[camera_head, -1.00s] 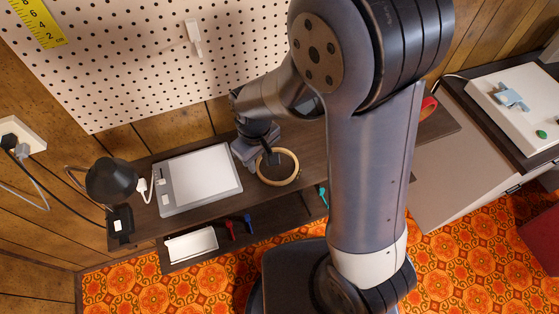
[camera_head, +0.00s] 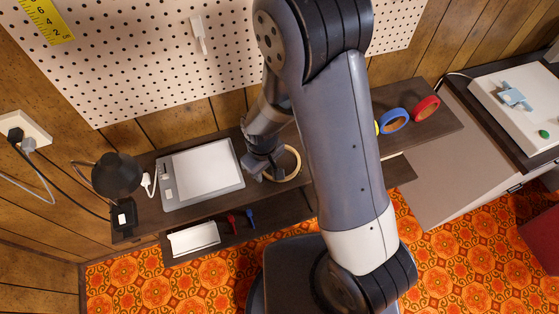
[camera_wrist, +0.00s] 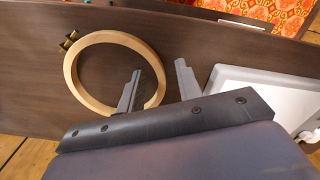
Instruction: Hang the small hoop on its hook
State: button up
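The small wooden hoop (camera_head: 296,167) lies on the dark shelf, partly hidden behind my arm in the head view. In the wrist view the hoop (camera_wrist: 88,98) is at left, with a metal screw clasp on its upper left rim. My gripper (camera_wrist: 158,72) is open. One finger shows over the inside of the ring and the other outside it, with the right part of the rim between them. I cannot tell whether either finger touches the hoop. In the head view my gripper (camera_head: 262,174) is at the hoop's left side. A white hook (camera_head: 199,33) is on the pegboard.
A grey-white tablet-like panel (camera_head: 203,176) lies left of the hoop, close to my gripper. A black lamp (camera_head: 116,175) stands further left. Blue tape (camera_head: 395,121) and red tape (camera_head: 427,109) are at right. The pegboard (camera_head: 130,60) rises behind the shelf.

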jog(key=shift+c, duration=0.2)
grip_shut()
jog(key=shift+r, duration=0.1)
notch_tip(320, 180, up, 10)
jog(key=shift+b, duration=0.3)
dwell(0.5)
